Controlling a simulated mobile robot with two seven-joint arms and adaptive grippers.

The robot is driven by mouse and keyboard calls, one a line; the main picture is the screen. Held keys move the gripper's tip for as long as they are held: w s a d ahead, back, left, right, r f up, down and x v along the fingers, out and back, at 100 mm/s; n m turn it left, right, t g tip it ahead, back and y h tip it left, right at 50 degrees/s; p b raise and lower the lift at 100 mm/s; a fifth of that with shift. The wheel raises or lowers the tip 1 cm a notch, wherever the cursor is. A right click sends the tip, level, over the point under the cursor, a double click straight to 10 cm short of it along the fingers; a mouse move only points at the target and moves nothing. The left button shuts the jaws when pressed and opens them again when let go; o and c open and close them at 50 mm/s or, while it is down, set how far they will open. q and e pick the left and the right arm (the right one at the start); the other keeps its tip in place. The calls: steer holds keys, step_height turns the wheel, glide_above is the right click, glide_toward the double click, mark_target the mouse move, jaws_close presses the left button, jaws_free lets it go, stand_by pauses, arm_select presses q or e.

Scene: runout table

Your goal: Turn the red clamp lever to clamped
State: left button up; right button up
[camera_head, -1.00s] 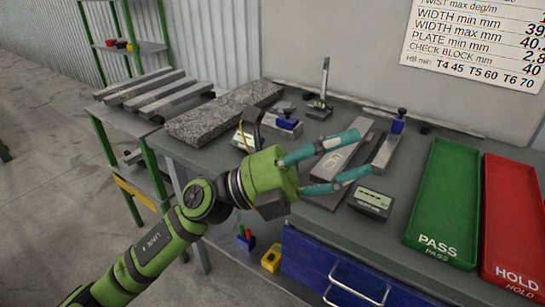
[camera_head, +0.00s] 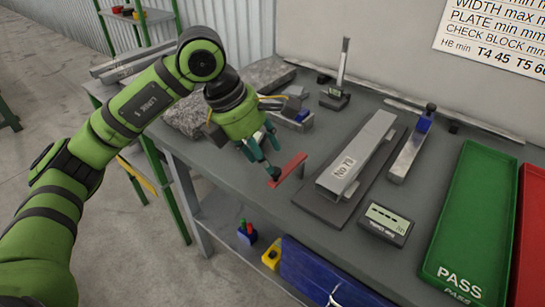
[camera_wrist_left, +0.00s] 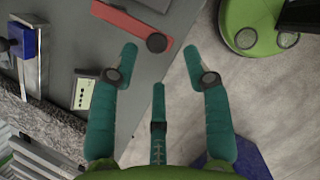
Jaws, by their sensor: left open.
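The red clamp lever (camera_head: 290,167) sticks out at the left of a dark fixture plate (camera_head: 312,205) near the table's front edge. A metal bar (camera_head: 358,152) lies on that plate. In the wrist view the lever (camera_wrist_left: 125,18) is at the top, with a dark round knob (camera_wrist_left: 157,42) at its end. My left gripper (camera_head: 264,160) points down beside the lever's knob end, its fingers spread and empty. In the wrist view the knob lies between the two upper fingertips (camera_wrist_left: 160,52). I cannot tell whether any finger touches it. My right gripper is not in view.
A grey meter (camera_head: 385,223) stands right of the plate, with a slim metal block (camera_head: 410,150) behind it. The green PASS tray (camera_head: 475,215) and red HOLD tray (camera_head: 531,235) are at the right. A stone slab (camera_head: 190,118) and a gauge stand (camera_head: 338,90) are further back.

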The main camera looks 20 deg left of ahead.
mark_target(276, 169)
arm_select(q)
steer(key=x, duration=0.4)
steer(key=shift+w+p, duration=0.3)
steer(key=shift+d+f, duration=0.1)
steer(key=shift+f, duration=0.05)
steer(key=shift+s, duration=0.1)
jaws_close()
steer(key=shift+d, duration=0.1)
